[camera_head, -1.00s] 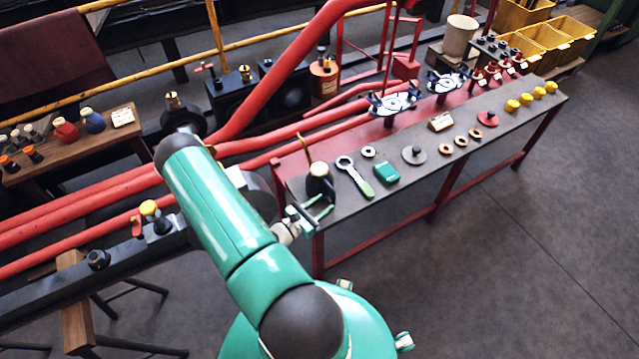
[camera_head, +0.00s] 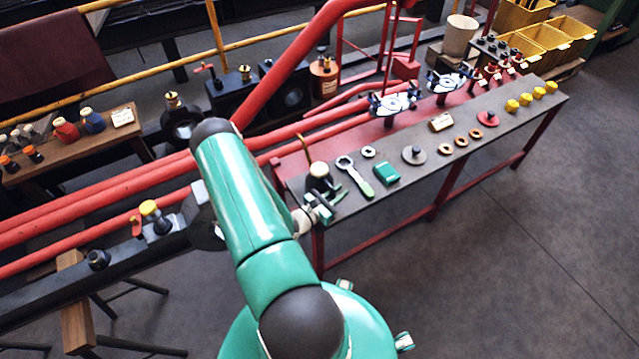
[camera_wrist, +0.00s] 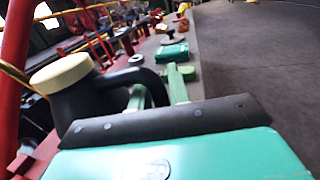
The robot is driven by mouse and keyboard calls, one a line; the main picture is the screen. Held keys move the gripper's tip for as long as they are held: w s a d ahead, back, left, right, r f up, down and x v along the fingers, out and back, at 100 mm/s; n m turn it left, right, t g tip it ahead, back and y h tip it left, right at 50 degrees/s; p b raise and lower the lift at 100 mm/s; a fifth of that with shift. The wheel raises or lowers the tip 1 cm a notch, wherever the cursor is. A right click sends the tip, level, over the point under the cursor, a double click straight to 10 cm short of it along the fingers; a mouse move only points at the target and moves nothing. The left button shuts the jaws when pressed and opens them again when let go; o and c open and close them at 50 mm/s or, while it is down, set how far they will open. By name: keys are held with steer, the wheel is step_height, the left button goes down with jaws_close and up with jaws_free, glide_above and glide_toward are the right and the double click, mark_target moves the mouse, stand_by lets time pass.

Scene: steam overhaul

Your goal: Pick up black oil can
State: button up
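The black oil can (camera_head: 321,184) with a cream lid and a thin brass spout stands at the near left end of the dark bench (camera_head: 402,178). In the wrist view the can (camera_wrist: 82,100) fills the left side, with its curved black handle reaching right. My gripper (camera_head: 328,203) is at the can's near side. In the wrist view its green fingers (camera_wrist: 158,90) are apart, with the handle's outer part between them. I cannot tell whether they touch it. The can's lower part is partly hidden by my gripper.
A green-handled wrench (camera_head: 356,178) and a green box (camera_head: 386,174) lie just right of the can. Washers, a red disc (camera_head: 487,118) and yellow knobs (camera_head: 525,99) sit farther along. Red pipes (camera_head: 100,203) run behind and left. Open floor lies right of the bench.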

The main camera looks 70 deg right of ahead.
jaws_close()
steer(key=shift+r, duration=0.45)
steer(key=a+r, duration=1.2)
steer(key=a, duration=0.2)
steer(key=shift+s, duration=0.35)
